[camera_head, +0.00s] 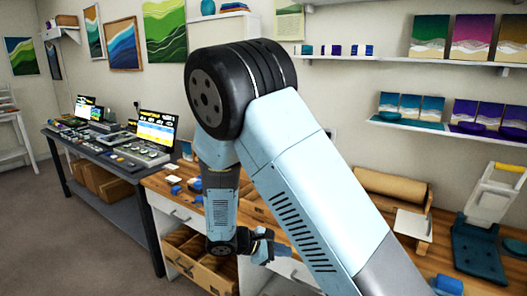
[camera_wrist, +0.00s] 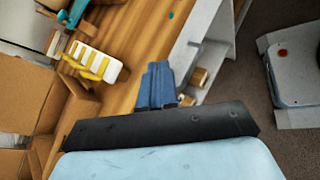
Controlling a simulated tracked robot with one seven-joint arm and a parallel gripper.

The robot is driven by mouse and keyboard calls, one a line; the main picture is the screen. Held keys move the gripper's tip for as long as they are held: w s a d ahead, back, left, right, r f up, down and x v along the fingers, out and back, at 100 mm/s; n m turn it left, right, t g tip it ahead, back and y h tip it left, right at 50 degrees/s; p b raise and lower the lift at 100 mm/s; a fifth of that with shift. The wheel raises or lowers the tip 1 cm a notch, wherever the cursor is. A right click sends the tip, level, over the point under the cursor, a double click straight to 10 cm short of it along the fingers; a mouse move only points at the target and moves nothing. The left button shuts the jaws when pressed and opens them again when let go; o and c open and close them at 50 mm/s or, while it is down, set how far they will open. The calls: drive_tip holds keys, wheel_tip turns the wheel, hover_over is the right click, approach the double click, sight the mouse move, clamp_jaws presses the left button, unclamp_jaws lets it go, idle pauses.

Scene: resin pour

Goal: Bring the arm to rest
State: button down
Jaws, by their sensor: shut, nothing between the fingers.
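My arm reaches across the middle of the head view, bent at a black joint, with its lower part hanging down. My gripper (camera_head: 264,247) is at the end of it, in front of the wooden workbench (camera_head: 160,184) near the bench's front edge. In the wrist view my gripper (camera_wrist: 158,72) shows its blue fingers together, shut and empty. Bare wood and the white bench front lie beyond the fingers there. The arm hides much of the middle of the bench in the head view.
A white rack with yellow bars (camera_wrist: 95,62) shows in the wrist view. A paper roll (camera_head: 393,186) and a dark-teal press-like device (camera_head: 478,255) are at right. A dark desk (camera_head: 95,147) holds laptops at left.

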drive_tip(key=s+d+r+m+g+y, duration=0.1)
drive_tip(key=s+d+r+m+y, duration=0.3)
drive_tip(key=r, duration=0.4)
drive_tip(key=s+d+r+m+y, duration=0.2)
drive_tip(key=s+d+r+m, duration=0.25)
drive_tip(key=d+r, duration=0.3)
drive_tip(key=s+d+r+m+g+y, duration=0.1)
drive_tip(key=s+d+r+m+y, duration=0.35)
drive_tip(key=r, duration=0.45)
drive_tip(key=s+d+r+m+t, duration=0.1)
drive_tip(key=s+r+m+t, duration=0.2)
drive_tip(key=s+r, duration=0.2)
drive_tip(key=shift+s+d+r+m+t+y, duration=0.3)
drive_tip(key=shift+s+t+y, duration=0.15)
drive_tip(key=shift+s, duration=0.65)
